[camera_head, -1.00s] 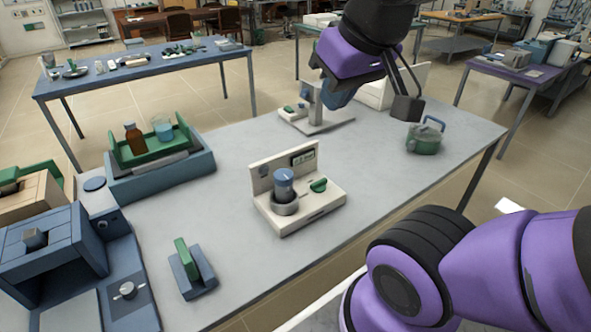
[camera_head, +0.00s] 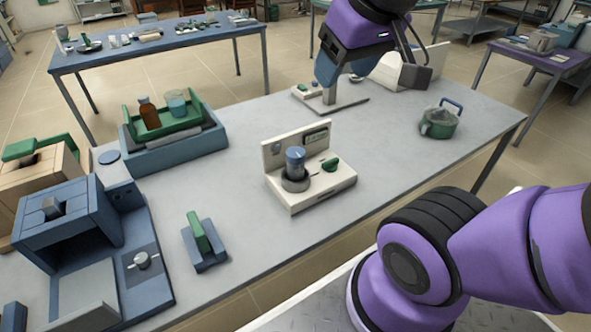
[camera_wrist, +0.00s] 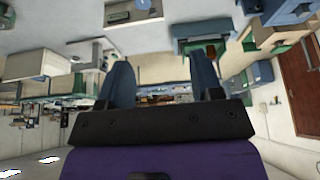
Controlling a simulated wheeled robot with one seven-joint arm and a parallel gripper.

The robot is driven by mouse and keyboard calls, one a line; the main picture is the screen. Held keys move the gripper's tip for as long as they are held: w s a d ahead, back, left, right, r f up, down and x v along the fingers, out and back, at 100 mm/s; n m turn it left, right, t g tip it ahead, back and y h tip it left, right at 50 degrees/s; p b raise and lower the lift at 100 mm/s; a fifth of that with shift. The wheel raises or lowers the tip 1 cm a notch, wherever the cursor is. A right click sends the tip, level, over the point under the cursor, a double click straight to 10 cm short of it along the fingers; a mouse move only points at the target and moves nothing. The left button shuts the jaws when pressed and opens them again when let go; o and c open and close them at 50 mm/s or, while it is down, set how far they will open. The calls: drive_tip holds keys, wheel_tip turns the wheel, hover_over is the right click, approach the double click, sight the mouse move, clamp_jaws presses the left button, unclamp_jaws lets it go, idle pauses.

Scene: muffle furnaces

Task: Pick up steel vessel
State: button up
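No vessel in view is plainly marked as the steel one. A blue-grey cylindrical vessel (camera_head: 295,160) stands upright in a grey round cup on a cream instrument (camera_head: 322,188), mid-table. A green pot with a blue handle (camera_head: 438,124) stands at the table's right end. My gripper (camera_wrist: 162,82) shows two blue fingers set wide apart with nothing between them in the wrist view.
The grey table (camera_head: 235,235) has clear room around the cream instrument. A blue furnace (camera_head: 75,225) with its door down stands at left. A green tray (camera_head: 160,132) holds a brown bottle and a beaker. A blue block with a green bar (camera_head: 204,245) lies in front. A small stand (camera_head: 330,103) is near my gripper.

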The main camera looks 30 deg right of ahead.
drive_tip(key=o, duration=0.5)
drive_tip(key=shift+n+g, duration=0.3)
drive_tip(key=shift+g, duration=0.3)
drive_tip(key=w, duration=0.2)
drive_tip(key=w+f, duration=0.1)
drive_tip(key=w, duration=0.1)
drive_tip(key=w+d+f, duration=0.1)
drive_tip(key=w, duration=0.1)
drive_tip(key=shift+w+f, duration=0.15)
drive_tip(key=shift+f, duration=0.05)
drive_tip(key=n+g, duration=0.3)
drive_tip(key=g, duration=0.1)
hover_over(295, 152)
drive_tip(key=f, duration=2.4)
drive_tip(key=shift+s+d, duration=0.1)
drive_tip(key=shift+s, duration=0.1)
drive_tip(key=shift+w+f, duration=0.2)
drive_tip(key=shift+f, duration=5.35)
